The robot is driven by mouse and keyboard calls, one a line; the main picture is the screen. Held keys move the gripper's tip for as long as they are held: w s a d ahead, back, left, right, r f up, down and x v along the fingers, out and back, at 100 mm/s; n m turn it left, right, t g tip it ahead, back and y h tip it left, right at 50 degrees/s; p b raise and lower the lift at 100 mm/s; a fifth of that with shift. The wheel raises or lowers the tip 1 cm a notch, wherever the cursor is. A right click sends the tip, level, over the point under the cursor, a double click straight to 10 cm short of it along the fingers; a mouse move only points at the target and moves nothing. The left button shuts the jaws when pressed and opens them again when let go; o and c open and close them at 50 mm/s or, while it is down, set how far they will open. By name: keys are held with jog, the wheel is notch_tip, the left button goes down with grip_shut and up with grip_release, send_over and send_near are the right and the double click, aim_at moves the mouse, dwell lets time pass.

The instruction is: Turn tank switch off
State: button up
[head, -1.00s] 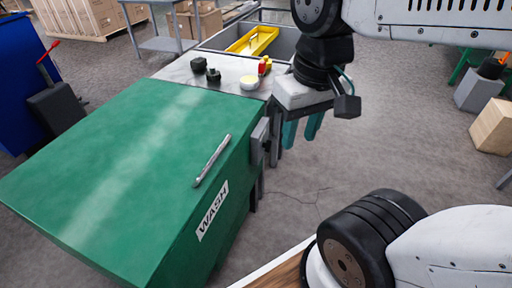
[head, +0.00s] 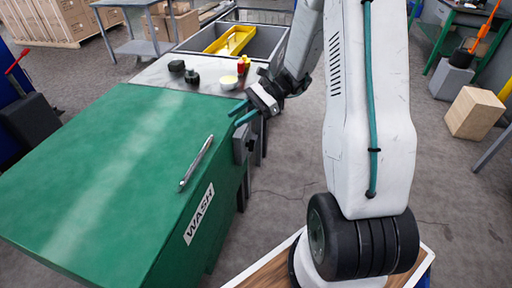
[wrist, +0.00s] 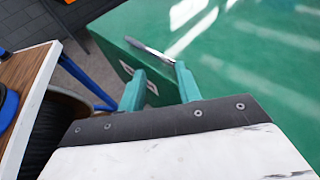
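The green wash tank (head: 110,150) has a closed lid with a metal bar handle (head: 196,163) and a WASH label (head: 199,214) on its side. A grey box with a dark part (head: 243,147), seemingly the tank switch, sits on the tank's right side near the far corner. Its setting is too small to read. My gripper (head: 236,113) is just above and beyond this box, by the tank's edge. Its teal fingers stand apart with nothing between them. In the wrist view the fingers (wrist: 160,87) point towards the tank and handle (wrist: 148,49); the box is not visible there.
Beyond the tank, a grey counter (head: 150,73) holds dark knobs, a yellowish round piece and a red-yellow item. A sink (head: 265,45) with a yellow tray (head: 231,40) follows. A wooden block (head: 474,113) stands at right.

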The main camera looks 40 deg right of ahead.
jog(key=w+d+f+m+t+y, duration=0.1)
jog(key=w+d+f+m+t, duration=0.2)
jog(key=d+f+m+t, duration=0.6)
jog(key=m+t+h, duration=0.4)
jog(key=m, duration=0.3)
send_near(252, 145)
jog(key=x, duration=0.8)
jog(key=shift+w+f, duration=0.25)
jog(key=shift+f, duration=0.15)
jog(key=shift+c, duration=0.3)
grip_shut()
